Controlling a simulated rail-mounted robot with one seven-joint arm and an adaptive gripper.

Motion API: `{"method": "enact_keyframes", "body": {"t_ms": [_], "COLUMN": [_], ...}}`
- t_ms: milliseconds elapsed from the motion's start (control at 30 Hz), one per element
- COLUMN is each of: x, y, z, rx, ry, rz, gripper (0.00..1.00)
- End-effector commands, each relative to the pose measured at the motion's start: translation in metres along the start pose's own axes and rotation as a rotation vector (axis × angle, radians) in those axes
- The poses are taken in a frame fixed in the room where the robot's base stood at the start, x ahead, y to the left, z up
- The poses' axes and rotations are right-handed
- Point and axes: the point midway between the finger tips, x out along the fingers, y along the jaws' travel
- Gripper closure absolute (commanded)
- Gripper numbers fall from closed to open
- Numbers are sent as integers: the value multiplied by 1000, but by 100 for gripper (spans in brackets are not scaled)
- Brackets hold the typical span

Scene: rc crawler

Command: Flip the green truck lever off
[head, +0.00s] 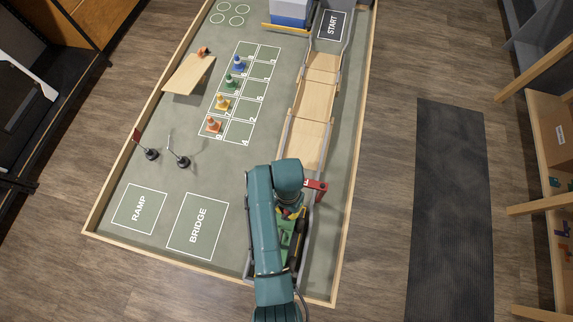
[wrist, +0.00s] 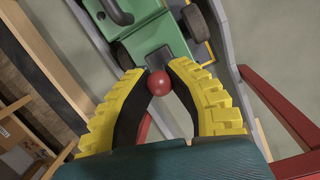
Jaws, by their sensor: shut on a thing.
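The green truck (head: 288,234) stands on the grey-green board at its near end, partly hidden under my arm. The wrist view shows its green body (wrist: 150,32) with dark wheels. A red ball knob (wrist: 158,83), which looks like the lever's end, sits beside the truck body in the wrist view. My gripper (wrist: 160,72) has yellow ribbed fingers with black inner pads, and it is shut on the red knob near the fingertips. The lever's shaft is hidden, so I cannot tell its tilt.
A red barrier (head: 317,187) stands close to the right of my wrist. A wooden ramp track (head: 310,100) runs from there to the START plate (head: 332,25). Several cones (head: 222,101) and two small posts (head: 180,161) stand to the left. The BRIDGE square (head: 198,225) is empty.

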Motion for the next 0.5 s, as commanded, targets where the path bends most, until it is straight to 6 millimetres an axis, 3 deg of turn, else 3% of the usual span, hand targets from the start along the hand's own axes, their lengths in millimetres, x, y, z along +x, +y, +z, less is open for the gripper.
{"method": "enact_keyframes", "body": {"t_ms": [500], "x": [-1], "y": [-1], "z": [-2], "rx": [-3], "ry": [-68], "rz": [19], "gripper": [100]}}
